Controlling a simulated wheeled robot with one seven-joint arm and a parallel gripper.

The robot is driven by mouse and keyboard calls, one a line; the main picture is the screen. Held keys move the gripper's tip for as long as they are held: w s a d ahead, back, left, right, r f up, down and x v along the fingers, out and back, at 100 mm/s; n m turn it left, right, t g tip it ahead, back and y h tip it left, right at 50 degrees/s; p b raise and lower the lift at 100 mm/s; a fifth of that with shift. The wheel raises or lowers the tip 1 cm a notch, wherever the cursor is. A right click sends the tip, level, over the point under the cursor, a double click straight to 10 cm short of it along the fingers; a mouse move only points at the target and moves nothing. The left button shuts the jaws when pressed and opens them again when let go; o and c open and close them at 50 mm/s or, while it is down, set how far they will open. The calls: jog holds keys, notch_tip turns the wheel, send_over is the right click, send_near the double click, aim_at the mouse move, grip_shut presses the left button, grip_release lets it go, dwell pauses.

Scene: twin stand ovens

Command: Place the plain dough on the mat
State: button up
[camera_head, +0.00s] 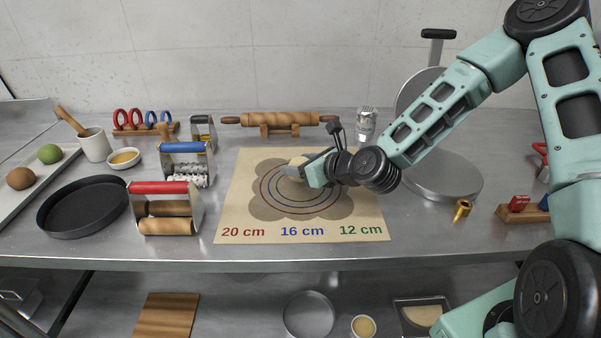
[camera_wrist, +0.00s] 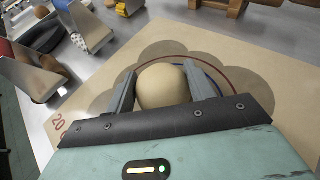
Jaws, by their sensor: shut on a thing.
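The plain dough is a smooth beige ball (camera_wrist: 163,86) between my gripper's two fingers in the wrist view. In the head view the dough (camera_head: 297,167) shows only in part behind a finger. My gripper (camera_head: 291,171) is shut on it, over the rings near the middle of the mat. The mat (camera_head: 235,205) is tan, with coloured rings, darker round patches and printed 20 cm, 16 cm and 12 cm labels. I cannot tell whether the dough touches the mat. The gripper also shows in the wrist view (camera_wrist: 163,88).
Left of the mat stand a red-handled roller (camera_head: 166,208), a blue-handled roller (camera_head: 188,165) and a black pan (camera_head: 83,206). A tray (camera_head: 42,178) holds brown and green balls. A rolling pin (camera_head: 280,119) lies behind the mat. A round metal press (camera_head: 435,178) stands right.

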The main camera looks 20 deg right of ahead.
jog(key=shift+f, duration=1.2)
jog(key=shift+f, duration=0.15)
jog(key=o, duration=0.8)
